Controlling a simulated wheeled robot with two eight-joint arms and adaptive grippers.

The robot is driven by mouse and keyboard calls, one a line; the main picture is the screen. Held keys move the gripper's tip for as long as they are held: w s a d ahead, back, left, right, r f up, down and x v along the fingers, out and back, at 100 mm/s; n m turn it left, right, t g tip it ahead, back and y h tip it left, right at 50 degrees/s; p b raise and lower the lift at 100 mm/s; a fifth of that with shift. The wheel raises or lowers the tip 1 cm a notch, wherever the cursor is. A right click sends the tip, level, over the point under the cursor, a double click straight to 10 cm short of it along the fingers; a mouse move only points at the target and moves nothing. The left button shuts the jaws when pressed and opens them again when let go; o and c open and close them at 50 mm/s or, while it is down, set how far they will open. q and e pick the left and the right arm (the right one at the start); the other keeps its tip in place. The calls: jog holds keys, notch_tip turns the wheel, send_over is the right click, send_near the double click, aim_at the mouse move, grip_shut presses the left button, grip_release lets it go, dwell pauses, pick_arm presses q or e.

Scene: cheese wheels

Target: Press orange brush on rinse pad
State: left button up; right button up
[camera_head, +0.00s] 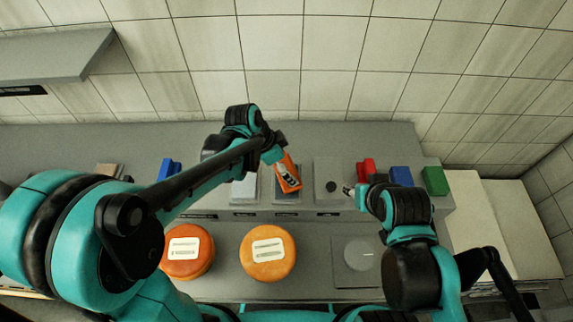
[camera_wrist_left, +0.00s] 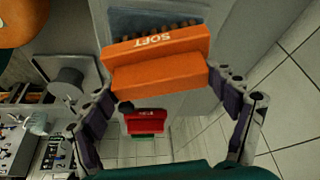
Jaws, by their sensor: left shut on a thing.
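The orange brush (camera_head: 288,173), marked SOFT, is held in my left gripper (camera_head: 277,160) over the back ledge. In the left wrist view the brush (camera_wrist_left: 160,72) lies between the two fingers of the left gripper (camera_wrist_left: 165,95). Its dark bristles (camera_wrist_left: 150,36) face a dark blue-grey pad (camera_wrist_left: 135,20), which I take to be the rinse pad. In the head view this pad (camera_head: 286,197) shows just below the brush. I cannot tell whether the bristles touch it. My right gripper (camera_head: 349,191) is near the ledge at right, and its jaw opening is unclear.
A pale pad (camera_head: 243,188) and a panel with a dark knob (camera_head: 331,187) flank the rinse pad. Red (camera_head: 366,167), blue (camera_head: 401,176) and green (camera_head: 435,181) blocks stand at right. Two cheese wheels (camera_head: 187,265) (camera_head: 267,268) and a round plate (camera_head: 361,255) sit in front.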

pick_arm(q)
jog(key=shift+f+b, duration=0.45)
jog(key=shift+f, duration=0.05)
dwell(1.3)
notch_tip(320, 180, up, 7)
jog(key=p, duration=0.5)
dwell(0.4)
